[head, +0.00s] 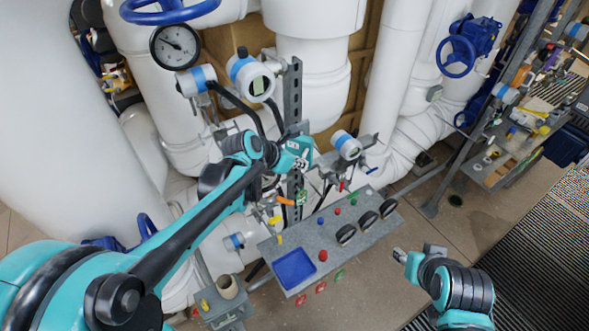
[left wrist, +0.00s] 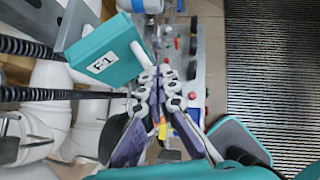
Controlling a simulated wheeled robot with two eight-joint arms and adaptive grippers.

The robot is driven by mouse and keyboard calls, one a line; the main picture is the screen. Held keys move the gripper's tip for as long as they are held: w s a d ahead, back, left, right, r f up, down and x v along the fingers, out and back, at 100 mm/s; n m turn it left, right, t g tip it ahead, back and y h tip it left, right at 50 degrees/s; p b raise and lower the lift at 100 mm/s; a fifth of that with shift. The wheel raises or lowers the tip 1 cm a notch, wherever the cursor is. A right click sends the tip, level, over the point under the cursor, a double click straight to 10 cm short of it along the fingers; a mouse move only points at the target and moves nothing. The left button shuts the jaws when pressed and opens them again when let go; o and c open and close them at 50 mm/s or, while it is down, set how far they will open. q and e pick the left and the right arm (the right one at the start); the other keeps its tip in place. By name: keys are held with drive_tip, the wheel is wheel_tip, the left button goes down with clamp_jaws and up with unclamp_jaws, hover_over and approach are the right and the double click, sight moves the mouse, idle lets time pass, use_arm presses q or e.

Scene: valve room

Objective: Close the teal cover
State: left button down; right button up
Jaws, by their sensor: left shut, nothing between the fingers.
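The teal cover (left wrist: 110,52) is at the upper left of the left wrist view, with an "F-1" label and a white handle (left wrist: 141,54) at its right edge. In the head view the cover (head: 299,148) is beside the upright metal post. I cannot tell its angle. My left gripper (left wrist: 165,73) is shut and empty, its fingertips just below and right of the handle; I cannot tell if they touch it. In the head view the left gripper's fingers are largely hidden at the cover. My right gripper (head: 402,256) is low at the right, away from the cover; its fingers are unclear.
A grey control panel (head: 335,230) with buttons, dark knobs and a blue tray (head: 294,269) stands below the cover. Gauges (head: 175,46), transmitters (head: 251,77) and black hoses crowd the area above. White pipes stand behind. Floor is clear at the right of the panel.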

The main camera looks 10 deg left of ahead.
use_arm(q)
drive_tip(key=w+d+b, duration=0.2)
drive_tip(key=w+d, duration=0.2)
drive_tip(key=w, duration=0.2)
drive_tip(key=shift+d, duration=0.25)
idle(0.3)
drive_tip(key=shift+a, duration=0.1)
idle(1.0)
